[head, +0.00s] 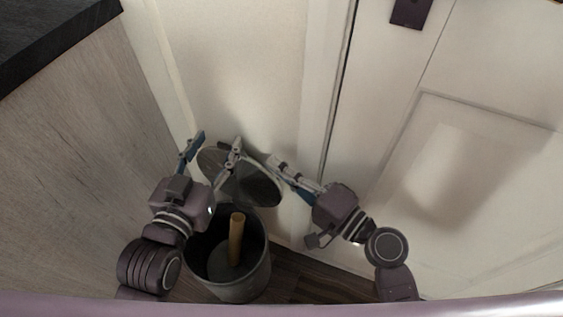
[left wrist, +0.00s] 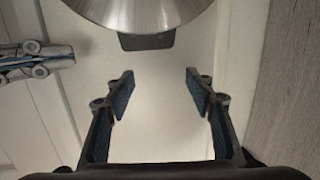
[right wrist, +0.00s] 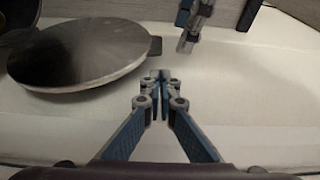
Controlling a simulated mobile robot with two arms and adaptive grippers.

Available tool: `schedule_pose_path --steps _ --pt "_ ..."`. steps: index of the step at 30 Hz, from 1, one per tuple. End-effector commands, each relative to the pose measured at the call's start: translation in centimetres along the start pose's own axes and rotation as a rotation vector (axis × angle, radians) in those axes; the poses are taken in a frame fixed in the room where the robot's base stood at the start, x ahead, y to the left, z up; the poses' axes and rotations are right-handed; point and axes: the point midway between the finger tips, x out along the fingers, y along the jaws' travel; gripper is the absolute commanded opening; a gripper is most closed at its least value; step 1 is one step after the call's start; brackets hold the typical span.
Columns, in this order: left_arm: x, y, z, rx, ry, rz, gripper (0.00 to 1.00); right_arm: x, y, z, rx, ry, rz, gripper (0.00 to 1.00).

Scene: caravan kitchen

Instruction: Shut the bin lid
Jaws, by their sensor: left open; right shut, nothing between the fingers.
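The bin (head: 256,287) stands open on the floor, a dark round bucket. Its round metal lid (head: 259,187) is raised and tilted at the back of the bin, near the wall. The lid also shows in the left wrist view (left wrist: 140,14) and the right wrist view (right wrist: 80,55), with a small dark tab at its edge. My left gripper (head: 216,145) is open at the lid's upper left, its fingers around nothing in the left wrist view (left wrist: 158,80). My right gripper (head: 275,162) is shut and empty by the lid's right edge, apart from it in the right wrist view (right wrist: 159,76).
A brown cylinder (head: 236,238) stands inside the bin. A wooden cabinet (head: 70,170) with a dark worktop (head: 50,35) is on the left. A pale panelled door (head: 480,170) is on the right. The wall (head: 240,70) is close behind the lid.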

Motion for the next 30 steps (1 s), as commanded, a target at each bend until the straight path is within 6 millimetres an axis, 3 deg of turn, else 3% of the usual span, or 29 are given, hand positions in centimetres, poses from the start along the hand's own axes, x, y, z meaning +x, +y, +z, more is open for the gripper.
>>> schedule_pose_path --steps 6,12,30 --pt "0.0 0.0 0.0 0.0 0.001 0.0 0.5 4.1 -0.1 0.0 0.002 0.001 -0.004 0.0" --pt "0.1 0.1 -0.7 0.0 0.033 0.002 0.5 6.2 -0.1 0.0 0.001 0.0 -0.002 0.0" --pt "0.1 0.2 -1.3 -0.001 0.064 0.003 0.5 6.7 0.1 -0.1 -0.007 0.0 -0.002 0.0"
